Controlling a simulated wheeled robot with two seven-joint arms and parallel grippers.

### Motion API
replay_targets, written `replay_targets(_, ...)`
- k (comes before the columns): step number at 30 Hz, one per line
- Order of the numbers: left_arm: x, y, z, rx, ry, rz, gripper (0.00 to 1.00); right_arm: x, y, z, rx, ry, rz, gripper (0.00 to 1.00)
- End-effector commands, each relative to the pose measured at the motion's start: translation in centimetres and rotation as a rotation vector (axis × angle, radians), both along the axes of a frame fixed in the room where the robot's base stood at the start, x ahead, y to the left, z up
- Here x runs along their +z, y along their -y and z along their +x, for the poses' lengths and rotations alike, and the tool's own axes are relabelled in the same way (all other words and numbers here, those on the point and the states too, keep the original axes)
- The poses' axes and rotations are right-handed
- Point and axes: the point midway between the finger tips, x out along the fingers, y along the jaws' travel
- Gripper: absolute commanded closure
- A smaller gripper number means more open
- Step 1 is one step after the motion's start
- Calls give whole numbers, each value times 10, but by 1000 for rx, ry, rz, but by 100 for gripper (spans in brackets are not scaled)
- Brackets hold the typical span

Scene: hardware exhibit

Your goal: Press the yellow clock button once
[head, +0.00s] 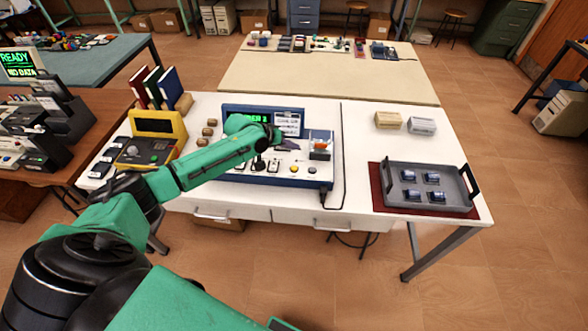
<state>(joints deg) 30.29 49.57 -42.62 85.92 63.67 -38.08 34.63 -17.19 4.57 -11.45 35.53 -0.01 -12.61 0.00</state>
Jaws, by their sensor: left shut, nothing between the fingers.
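A blue-framed electronics trainer (262,179) with a white top panel and a raised display at its back stands on the white table. My left arm reaches across from the lower left. My left gripper (290,145) is shut and empty, over the panel behind and a little left of the yellow button, apart from it. The arm and gripper hide part of the panel and the display. My right gripper is not in view.
A yellow instrument (157,124) and upright books (171,85) stand left. A grey tray (459,186) with several small parts lies on a red mat right. Two small boxes (388,120) sit behind the tray. A black cable (343,150) runs right of the trainer.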

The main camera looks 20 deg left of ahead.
Motion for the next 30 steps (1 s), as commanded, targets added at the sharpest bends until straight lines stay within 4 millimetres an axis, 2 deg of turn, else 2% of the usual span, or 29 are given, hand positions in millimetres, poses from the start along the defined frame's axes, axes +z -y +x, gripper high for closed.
replay_targets(1, -12, 0, 0, 0, 0, 0, 100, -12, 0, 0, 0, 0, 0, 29)
replay_targets(11, -60, 0, 0, -1, 2, 1, 100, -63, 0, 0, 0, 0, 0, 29)
replay_targets(18, -80, 0, 0, 0, 0, 0, 100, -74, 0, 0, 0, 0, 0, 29)
replay_targets(30, -79, 0, 0, -1, 0, 1, 100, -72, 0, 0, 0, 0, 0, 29)
